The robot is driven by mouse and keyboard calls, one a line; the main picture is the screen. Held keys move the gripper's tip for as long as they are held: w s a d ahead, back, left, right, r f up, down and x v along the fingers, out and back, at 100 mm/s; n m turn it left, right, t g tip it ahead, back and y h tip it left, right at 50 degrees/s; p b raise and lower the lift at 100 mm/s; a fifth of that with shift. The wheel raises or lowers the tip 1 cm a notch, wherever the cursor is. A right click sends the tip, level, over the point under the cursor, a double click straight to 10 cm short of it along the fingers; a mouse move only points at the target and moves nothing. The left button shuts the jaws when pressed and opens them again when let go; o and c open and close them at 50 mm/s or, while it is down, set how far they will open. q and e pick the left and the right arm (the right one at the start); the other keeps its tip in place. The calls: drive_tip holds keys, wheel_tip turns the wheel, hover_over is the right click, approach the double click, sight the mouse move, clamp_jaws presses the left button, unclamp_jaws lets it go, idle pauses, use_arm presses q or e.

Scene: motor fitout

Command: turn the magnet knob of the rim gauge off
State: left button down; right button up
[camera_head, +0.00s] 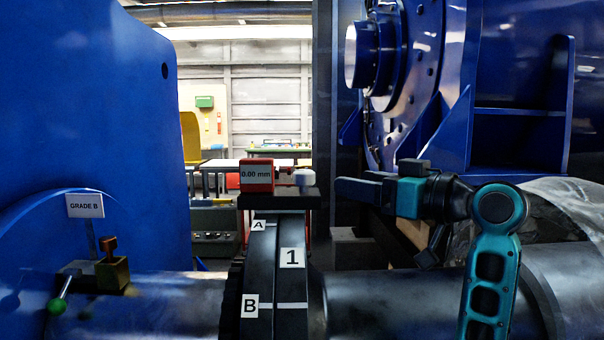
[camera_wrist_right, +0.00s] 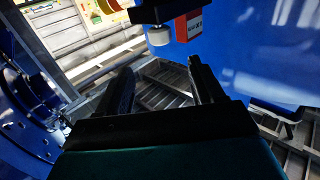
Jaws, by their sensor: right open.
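The rim gauge is a red box (camera_head: 256,175) reading 0.00 mm, on a black bar (camera_head: 280,200) on top of the dark coupling rim. Its white round knob (camera_head: 304,178) sits at the bar's right end. My right gripper (camera_head: 340,189) is right of the knob in the head view, apart from it and pointing toward it. In the right wrist view my right gripper (camera_wrist_right: 160,66) is open and empty, and the white knob (camera_wrist_right: 159,37) shows beyond the gap between the fingertips. The red box (camera_wrist_right: 187,26) is beside the knob there. My left gripper is not in view.
The coupling (camera_head: 291,283) carries labels A, B and 1 on a thick horizontal shaft (camera_head: 385,300). A large blue housing (camera_head: 90,130) stands left, a blue machine (camera_head: 520,70) right. A brass block (camera_head: 113,273) and GRADE B sign (camera_head: 85,206) are at left.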

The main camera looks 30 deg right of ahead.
sight(312, 176)
drive_tip(key=p+x, duration=0.1)
drive_tip(key=x, duration=0.9)
drive_tip(key=shift+w+a+p, duration=0.15)
drive_tip(key=shift+w+p, duration=0.05)
drive_tip(key=shift+p, duration=0.1)
drive_tip(key=shift+w+a, duration=0.1)
drive_tip(key=shift+w, duration=0.3)
drive_tip(key=c, duration=1.1)
